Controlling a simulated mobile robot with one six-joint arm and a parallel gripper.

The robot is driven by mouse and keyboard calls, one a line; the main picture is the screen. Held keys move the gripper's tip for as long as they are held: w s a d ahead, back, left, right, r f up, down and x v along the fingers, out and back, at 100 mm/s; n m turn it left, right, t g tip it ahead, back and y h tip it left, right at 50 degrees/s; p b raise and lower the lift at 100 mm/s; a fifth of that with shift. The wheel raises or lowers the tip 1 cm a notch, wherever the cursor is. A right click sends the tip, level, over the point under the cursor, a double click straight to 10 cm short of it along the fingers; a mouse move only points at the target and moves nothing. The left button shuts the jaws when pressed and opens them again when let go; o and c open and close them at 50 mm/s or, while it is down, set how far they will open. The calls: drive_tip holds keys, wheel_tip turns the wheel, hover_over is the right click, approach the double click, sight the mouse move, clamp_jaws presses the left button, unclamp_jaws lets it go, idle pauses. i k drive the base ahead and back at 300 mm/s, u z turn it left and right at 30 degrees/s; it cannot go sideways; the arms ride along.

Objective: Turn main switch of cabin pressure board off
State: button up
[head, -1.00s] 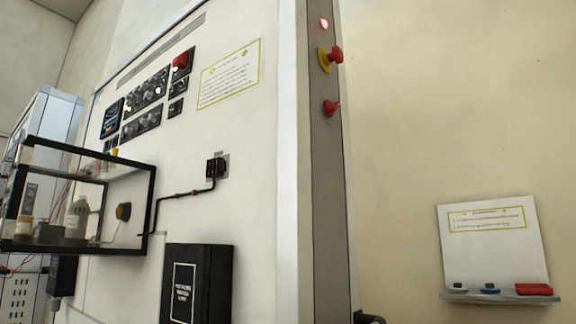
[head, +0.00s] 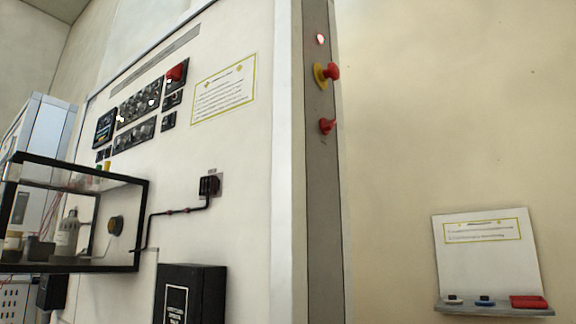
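A large white board (head: 235,150) stands at the left, seen at a slant. Its upper part carries a cluster of black control panels (head: 138,105) and a red control (head: 177,72) on a black plate. On the grey side strip (head: 316,200) are a red lamp (head: 320,39), a red mushroom button on a yellow base (head: 328,74) and, below it, a red knob (head: 327,126). I cannot tell which red control is the main switch, and the labels are too small to read. My gripper is not in view.
A black-framed shelf (head: 140,215) with bottles juts out at the left. A black box (head: 190,295) and a black socket with cable (head: 208,186) are on the board. At the right, a small ledge (head: 490,307) holds several small items. The beige wall between is bare.

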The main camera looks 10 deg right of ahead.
sight(325, 126)
drive_tip(key=u, duration=0.9)
drive_tip(key=k, duration=0.95)
drive_tip(key=z, duration=1)
drive_tip(key=i, duration=0.5)
drive_tip(key=z, duration=0.1)
